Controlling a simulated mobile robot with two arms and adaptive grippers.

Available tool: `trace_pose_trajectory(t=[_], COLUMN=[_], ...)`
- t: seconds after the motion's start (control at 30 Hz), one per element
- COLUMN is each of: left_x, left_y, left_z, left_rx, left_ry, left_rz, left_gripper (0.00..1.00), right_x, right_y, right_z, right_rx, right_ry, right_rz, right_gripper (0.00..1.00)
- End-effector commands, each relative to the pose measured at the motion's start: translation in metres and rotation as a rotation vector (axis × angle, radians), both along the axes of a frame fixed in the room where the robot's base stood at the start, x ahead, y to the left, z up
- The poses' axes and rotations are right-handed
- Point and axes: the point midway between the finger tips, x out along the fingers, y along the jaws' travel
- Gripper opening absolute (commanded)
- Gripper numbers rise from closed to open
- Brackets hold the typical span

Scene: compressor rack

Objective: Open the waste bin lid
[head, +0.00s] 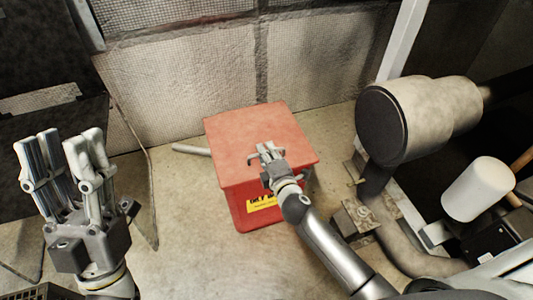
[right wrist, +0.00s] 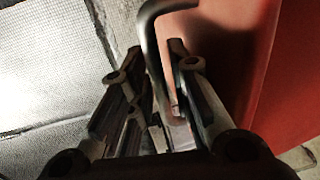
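The waste bin (head: 240,208) is a red box with a yellow label on its front, standing on the floor in the middle of the head view. Its red lid (head: 235,130) lies flat and closed on top. My right gripper (head: 265,152) is at the lid's front part. In the right wrist view a bent grey metal handle (right wrist: 152,40) runs beside the red lid (right wrist: 225,50) and between the fingers of my right gripper (right wrist: 160,75), which look closed in on it. Finger contact is partly hidden. My left gripper (head: 65,150) is open and empty at the left, away from the bin.
A meshed wall panel (head: 180,85) stands behind the bin. A large cylindrical machine part (head: 420,115), pipework and a white cylinder (head: 478,188) crowd the right side. A pale pipe (head: 190,149) lies left of the bin. Floor between my left gripper and the bin is mostly clear.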

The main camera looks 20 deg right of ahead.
Motion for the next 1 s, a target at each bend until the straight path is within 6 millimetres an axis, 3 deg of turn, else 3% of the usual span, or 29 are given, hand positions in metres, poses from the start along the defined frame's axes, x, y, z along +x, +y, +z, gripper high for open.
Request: trace_pose_trajectory(t=[0.33,0.5,1.0], left_x=[-0.0038,-0.0037,0.0008], left_y=[0.0007,0.0007,-0.0003], left_z=[0.0018,0.0018,0.0016], left_rx=[-0.006,-0.006,0.001], left_ry=[-0.022,-0.021,0.003], left_rz=[-0.001,-0.001,0.0], left_gripper=[0.4,0.4,0.4], right_x=[0.0031,0.003,0.003], right_y=[0.0002,0.0003,0.0004], right_z=[-0.0006,-0.0006,0.0004], right_rx=[0.0,0.0,0.0], right_ry=[0.0,0.0,0.003], right_rz=[0.0,0.0,0.001], right_gripper=[0.19,0.0,0.0])
